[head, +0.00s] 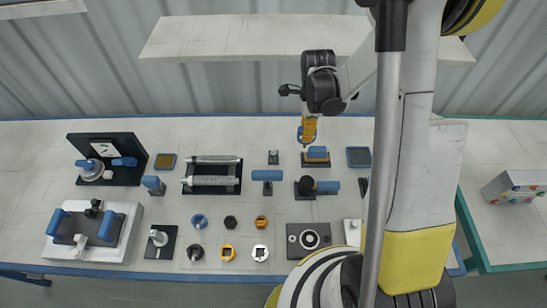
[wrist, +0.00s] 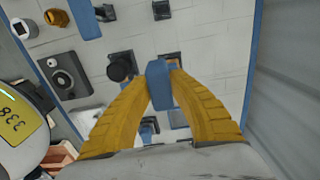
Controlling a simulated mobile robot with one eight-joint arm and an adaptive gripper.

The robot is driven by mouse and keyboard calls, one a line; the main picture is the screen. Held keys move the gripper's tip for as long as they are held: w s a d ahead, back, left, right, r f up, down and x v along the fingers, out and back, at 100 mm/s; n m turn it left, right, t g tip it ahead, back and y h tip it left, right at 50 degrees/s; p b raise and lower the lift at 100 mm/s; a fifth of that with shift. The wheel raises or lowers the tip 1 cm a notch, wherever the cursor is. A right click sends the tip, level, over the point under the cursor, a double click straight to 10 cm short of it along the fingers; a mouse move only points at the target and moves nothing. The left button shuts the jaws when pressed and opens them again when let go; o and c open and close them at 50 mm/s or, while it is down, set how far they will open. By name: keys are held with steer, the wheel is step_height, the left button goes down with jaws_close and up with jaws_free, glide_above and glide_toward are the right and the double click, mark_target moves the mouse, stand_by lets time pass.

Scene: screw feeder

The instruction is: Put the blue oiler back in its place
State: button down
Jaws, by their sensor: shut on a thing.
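My gripper (head: 305,140) is over the back middle-right of the table, its yellow fingers pointing down. In the wrist view, the two fingertips (wrist: 160,80) are closed on the sides of a blue block-like piece (wrist: 159,88), which I take to be the blue oiler. In the head view, a blue piece (head: 317,152) shows right at the fingertips, over a dark flat base (head: 315,163). I cannot tell whether the held piece touches that base. The fingers hide part of the held piece.
A black knob (head: 305,184) with a blue part (head: 327,186) stands just in front. A blue bar (head: 267,175) is to the left, a dark blue-edged tray (head: 359,157) to the right. A ringed plate (head: 309,237) lies further forward. A shelf (head: 250,38) hangs behind.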

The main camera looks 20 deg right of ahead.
steer(key=shift+s+d, duration=0.1)
steer(key=shift+s, duration=0.05)
steer(key=shift+w+a+f+b, duration=0.1)
steer(key=shift+w+a+f, duration=0.85)
steer(key=shift+a+f, duration=0.75)
steer(key=shift+w+a+f+b, duration=0.1)
steer(key=shift+w+a+f, duration=0.85)
steer(key=shift+a+f, duration=0.75)
steer(key=shift+w+a+f+b, duration=0.1)
steer(key=shift+w+a+f, duration=1.05)
steer(key=shift+f, duration=0.9)
steer(key=shift+s+a, duration=0.2)
steer(key=shift+s, duration=0.05)
steer(key=shift+f, duration=0.2)
steer(key=c, duration=1.3)
jaws_free()
steer(key=shift+r, duration=0.15)
